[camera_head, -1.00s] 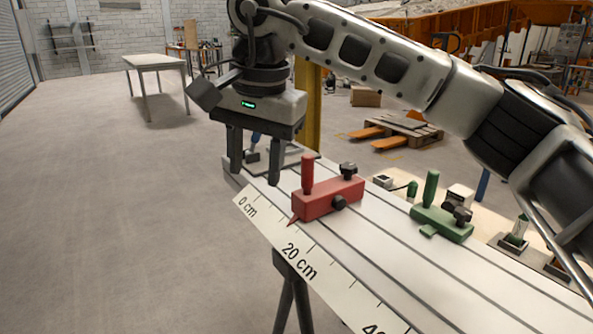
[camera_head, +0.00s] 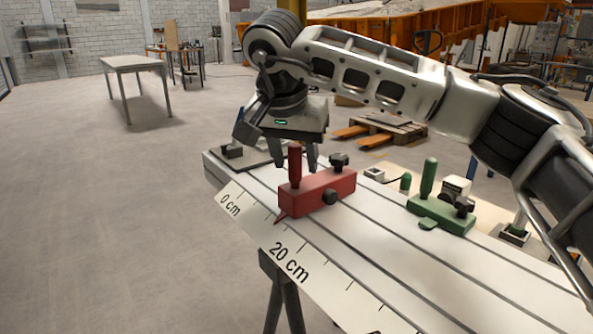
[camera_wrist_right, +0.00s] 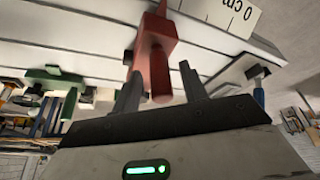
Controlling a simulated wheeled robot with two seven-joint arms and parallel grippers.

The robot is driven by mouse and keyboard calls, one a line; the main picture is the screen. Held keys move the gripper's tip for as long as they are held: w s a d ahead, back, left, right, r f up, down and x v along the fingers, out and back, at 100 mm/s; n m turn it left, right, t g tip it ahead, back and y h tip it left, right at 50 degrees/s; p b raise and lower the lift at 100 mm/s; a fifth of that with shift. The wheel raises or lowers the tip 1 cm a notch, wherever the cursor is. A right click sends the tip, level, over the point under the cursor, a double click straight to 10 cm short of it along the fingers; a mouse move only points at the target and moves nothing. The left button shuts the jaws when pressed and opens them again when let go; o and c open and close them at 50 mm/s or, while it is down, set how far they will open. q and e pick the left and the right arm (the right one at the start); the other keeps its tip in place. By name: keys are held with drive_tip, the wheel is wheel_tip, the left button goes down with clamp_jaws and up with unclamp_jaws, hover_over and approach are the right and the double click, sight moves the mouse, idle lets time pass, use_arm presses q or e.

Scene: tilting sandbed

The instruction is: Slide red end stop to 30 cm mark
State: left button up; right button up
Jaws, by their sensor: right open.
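The red end stop (camera_head: 318,192) sits on the white grooved bench, with an upright red handle (camera_head: 295,167) and a dark knob on top. Its red pointer lies along the ruler strip (camera_head: 262,232), between the 0 cm and 20 cm labels; I cannot read it exactly. My right gripper (camera_head: 294,160) points down over the handle, jaws open, one finger on each side. In the right wrist view the handle (camera_wrist_right: 161,80) stands between the two fingers (camera_wrist_right: 160,88), with gaps showing on both sides. My left gripper is not in view.
A green stop (camera_head: 440,213) with its own handle sits farther right along the bench. A dark plate and small clamp (camera_head: 238,155) lie at the left end. Small items stand on a pale surface behind the bench. The bench between the red and green stops is clear.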

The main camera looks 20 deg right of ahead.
sight(317, 177)
drive_tip(key=shift+x, duration=1.35)
clamp_jaws()
